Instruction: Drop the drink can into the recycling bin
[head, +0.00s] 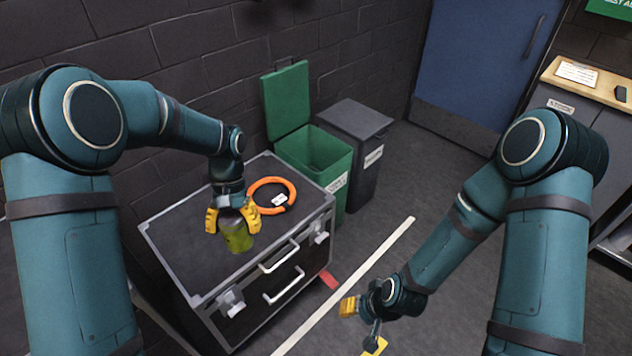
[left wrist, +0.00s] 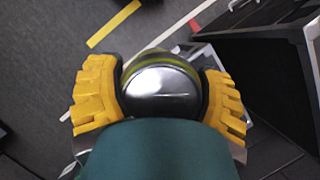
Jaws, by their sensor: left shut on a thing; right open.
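The drink can (head: 236,234) is yellow-green and looks close to upright. My left gripper (head: 233,218) is shut on it over the front part of the black flight case. In the left wrist view the silver end of the can (left wrist: 162,90) shows between the yellow fingers. I cannot tell whether the can touches the case top. The green bin (head: 318,160) stands behind the case with its lid raised and its top open. My right gripper (head: 362,322) is open and empty, low over the floor at the front.
An orange ring (head: 274,184) with a white tag lies on the flight case (head: 178,222). A dark grey bin (head: 365,165) with a closed lid stands right of the green one. A blue door (head: 480,60) is behind.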

